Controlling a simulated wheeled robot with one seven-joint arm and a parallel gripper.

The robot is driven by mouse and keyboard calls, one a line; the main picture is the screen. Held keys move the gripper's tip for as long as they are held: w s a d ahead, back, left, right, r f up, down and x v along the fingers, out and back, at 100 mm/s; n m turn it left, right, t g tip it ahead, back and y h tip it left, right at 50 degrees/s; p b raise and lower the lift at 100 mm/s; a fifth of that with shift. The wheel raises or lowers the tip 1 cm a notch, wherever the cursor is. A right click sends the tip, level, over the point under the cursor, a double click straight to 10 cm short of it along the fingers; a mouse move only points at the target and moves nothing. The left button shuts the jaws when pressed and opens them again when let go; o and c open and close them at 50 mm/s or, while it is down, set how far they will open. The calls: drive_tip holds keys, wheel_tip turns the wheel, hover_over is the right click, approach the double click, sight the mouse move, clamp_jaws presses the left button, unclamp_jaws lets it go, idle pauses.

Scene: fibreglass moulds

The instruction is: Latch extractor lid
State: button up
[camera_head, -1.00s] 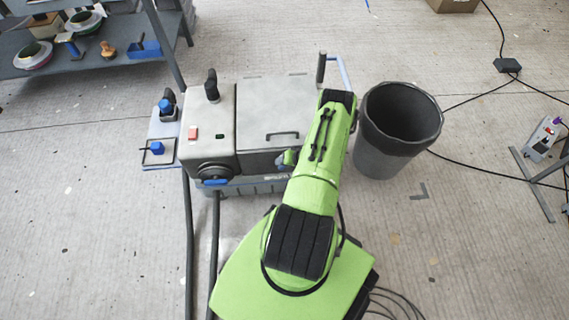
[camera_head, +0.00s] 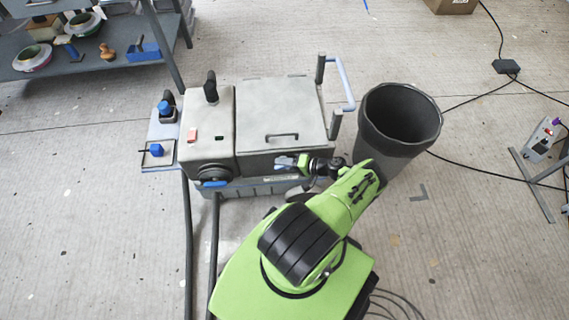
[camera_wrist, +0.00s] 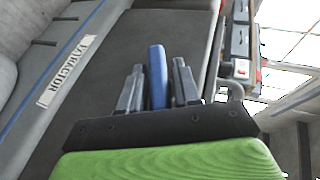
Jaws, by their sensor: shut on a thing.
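The extractor (camera_head: 216,128) is a grey box on the floor in the head view. Its wide lid (camera_head: 275,103), with a dark bar handle (camera_head: 282,136), looks down flat on the right part. My gripper (camera_head: 284,161) is at the extractor's front face, below the lid handle. In the wrist view, the fingers of my gripper (camera_wrist: 158,88) are shut on an upright blue latch lever (camera_wrist: 157,70), one finger on each side. The lever stands against the dark front panel, beside a white label (camera_wrist: 70,70) ending in "TRACTOR". The lever's lower end is hidden by my gripper.
A dark bin (camera_head: 398,118) stands close to the extractor's right, near my arm. A blue push handle (camera_head: 344,84) juts from the extractor's right side. Two hoses (camera_head: 188,240) run along the floor at left. A shelf (camera_head: 100,62) stands at the back left.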

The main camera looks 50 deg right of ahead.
drive_tip(key=shift+d, duration=0.15)
drive_tip(key=o, duration=0.8)
